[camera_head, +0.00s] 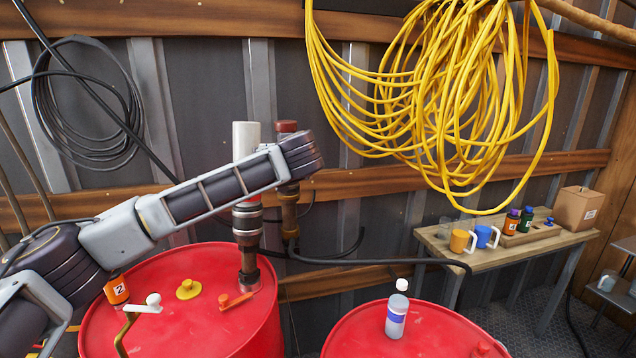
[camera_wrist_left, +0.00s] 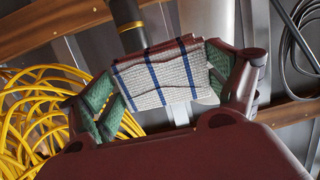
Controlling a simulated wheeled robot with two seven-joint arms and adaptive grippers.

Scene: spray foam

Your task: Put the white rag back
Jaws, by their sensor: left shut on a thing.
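The white rag (camera_wrist_left: 160,78), with blue stripes, shows only in the left wrist view. It is folded between the two green-padded fingers of my left gripper (camera_wrist_left: 165,85), which is shut on it. A pale pipe and a dark post with a yellow band stand behind the rag. In the head view, my left arm reaches in from the left and ends in front of the pipes. Its fingers and the rag are hidden there. My right gripper is not in view.
A red drum (camera_head: 165,322) carries a pump with a white pipe (camera_head: 246,140). A second red drum (camera_head: 440,335) holds a white bottle (camera_head: 397,312). Yellow hose (camera_head: 450,90) hangs on the wall. A wooden table (camera_head: 470,252) at right holds mugs, bottles and a box (camera_head: 578,208).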

